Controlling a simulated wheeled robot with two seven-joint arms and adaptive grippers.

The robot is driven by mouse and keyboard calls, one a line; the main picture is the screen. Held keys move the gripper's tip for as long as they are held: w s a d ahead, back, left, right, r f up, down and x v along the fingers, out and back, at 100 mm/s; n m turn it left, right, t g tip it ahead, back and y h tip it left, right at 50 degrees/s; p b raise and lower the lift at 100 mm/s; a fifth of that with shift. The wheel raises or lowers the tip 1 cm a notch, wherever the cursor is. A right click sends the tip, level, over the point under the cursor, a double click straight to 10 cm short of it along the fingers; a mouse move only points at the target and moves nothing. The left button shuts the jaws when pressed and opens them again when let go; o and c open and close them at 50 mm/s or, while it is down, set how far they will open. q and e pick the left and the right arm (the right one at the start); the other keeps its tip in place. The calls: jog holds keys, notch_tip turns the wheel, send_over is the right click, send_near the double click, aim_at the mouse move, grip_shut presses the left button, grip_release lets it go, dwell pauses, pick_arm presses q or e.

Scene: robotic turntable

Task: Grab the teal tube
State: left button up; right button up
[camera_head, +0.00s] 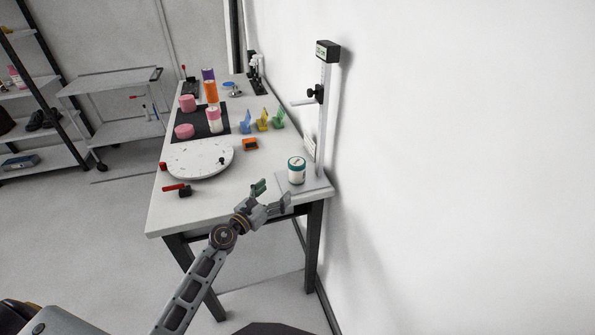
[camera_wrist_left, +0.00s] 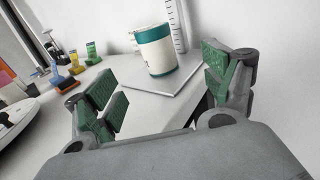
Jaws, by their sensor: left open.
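A white cylinder with a teal lid and a teal lower band, the closest match to a teal tube, is the tube (camera_head: 296,172). It stands upright on the flat base plate (camera_head: 315,186) of a measuring stand at the table's near right corner. In the left wrist view the tube (camera_wrist_left: 155,52) is beyond the fingers and between them. My left gripper (camera_head: 272,195) is open and empty at the table's near edge, just short of the tube and apart from it. Its green-padded fingers also show in the left wrist view (camera_wrist_left: 163,80). My right gripper is not in view.
The stand's upright post (camera_head: 324,115) rises just behind the tube, close to the white wall. A white round turntable (camera_head: 200,160) is to the left. A red-handled tool (camera_head: 180,189), an orange block (camera_head: 250,144) and blue, yellow and green items (camera_head: 262,121) are on the table.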

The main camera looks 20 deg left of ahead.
aim_at(293, 175)
pick_arm(q)
jog(key=shift+w, duration=0.15)
jog(key=shift+x, duration=1.45)
jog(key=shift+p+x, duration=0.3)
jog(key=shift+x, duration=2)
jog(key=shift+w+d, duration=0.2)
jog(key=shift+w, duration=0.25)
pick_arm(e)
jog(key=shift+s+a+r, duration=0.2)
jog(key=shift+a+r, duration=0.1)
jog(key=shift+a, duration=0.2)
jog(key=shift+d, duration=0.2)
